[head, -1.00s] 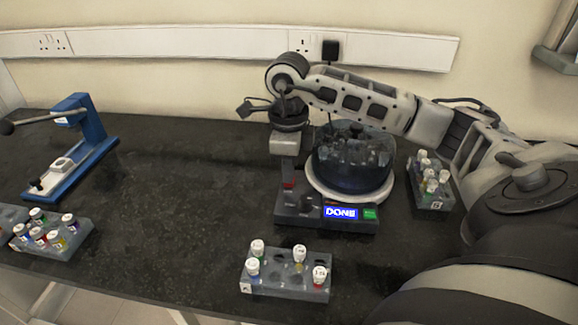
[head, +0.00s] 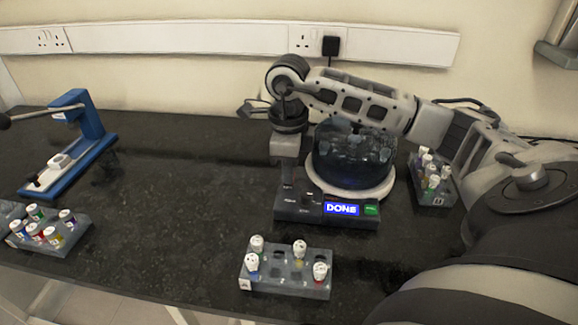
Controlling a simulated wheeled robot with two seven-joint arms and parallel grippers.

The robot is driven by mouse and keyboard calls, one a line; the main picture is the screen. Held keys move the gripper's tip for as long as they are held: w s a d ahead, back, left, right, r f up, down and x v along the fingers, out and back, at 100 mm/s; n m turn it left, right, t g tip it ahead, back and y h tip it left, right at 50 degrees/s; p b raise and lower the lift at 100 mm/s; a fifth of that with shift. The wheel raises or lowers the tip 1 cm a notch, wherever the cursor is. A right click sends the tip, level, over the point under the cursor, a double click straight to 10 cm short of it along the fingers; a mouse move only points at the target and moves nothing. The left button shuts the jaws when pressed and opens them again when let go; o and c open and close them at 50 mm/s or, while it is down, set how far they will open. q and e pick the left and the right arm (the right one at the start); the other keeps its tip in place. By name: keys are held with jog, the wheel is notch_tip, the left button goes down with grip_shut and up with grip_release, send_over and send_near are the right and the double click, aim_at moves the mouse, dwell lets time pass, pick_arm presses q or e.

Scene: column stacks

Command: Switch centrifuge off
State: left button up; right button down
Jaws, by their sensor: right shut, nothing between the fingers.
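The centrifuge stands right of centre, with a dark see-through bowl (head: 355,160) on a white round base. Its dark front panel (head: 325,218) carries a blue display (head: 341,209) reading "DONE" and a small green button (head: 371,209). My right gripper (head: 289,192) points down at the left end of this panel. It is shut and holds nothing. The fingers hide part of the panel there, and I cannot tell whether they touch a switch. My left gripper is not in view.
A tube rack (head: 285,280) stands in front of the centrifuge, another rack (head: 431,185) to its right, and one (head: 52,240) at front left. A blue lever device (head: 90,135) stands at far left. The bench between is clear. A black plug (head: 330,46) sits in the wall socket.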

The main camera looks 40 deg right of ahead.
jog(key=shift+r+p, duration=1.85)
jog(key=shift+r, duration=0.6)
